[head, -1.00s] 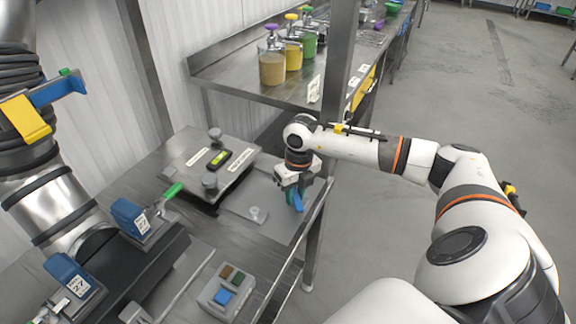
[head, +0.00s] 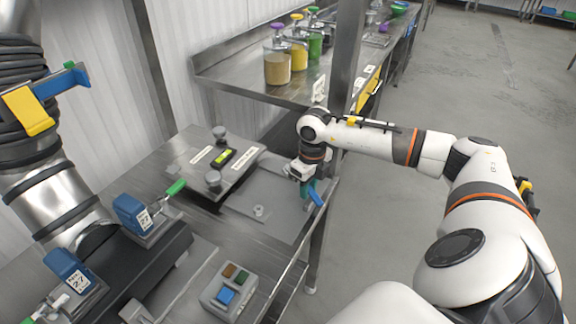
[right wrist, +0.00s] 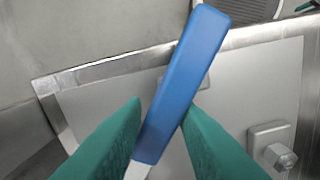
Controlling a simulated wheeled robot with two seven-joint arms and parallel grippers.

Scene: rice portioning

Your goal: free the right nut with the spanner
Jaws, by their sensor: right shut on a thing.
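My right gripper (head: 307,186) is shut on the blue handle of the spanner (head: 317,196), at the right edge of the steel table. In the right wrist view the handle (right wrist: 185,80) lies slanted between the teal fingertips (right wrist: 160,125). A short piece of metal shows below it; the spanner's jaw is hidden. A grey hex nut (head: 259,211) stands on the flat plate, left of the gripper and apart from it. It also shows in the right wrist view (right wrist: 280,157), at lower right on a square base. My left gripper is out of view.
A raised plate with round knobs (head: 213,179) and a small display stands behind the nut. A push-button box (head: 229,293) is in front. Blue valve blocks and steel pipes fill the left. A steel post (head: 345,60) rises behind my right arm.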

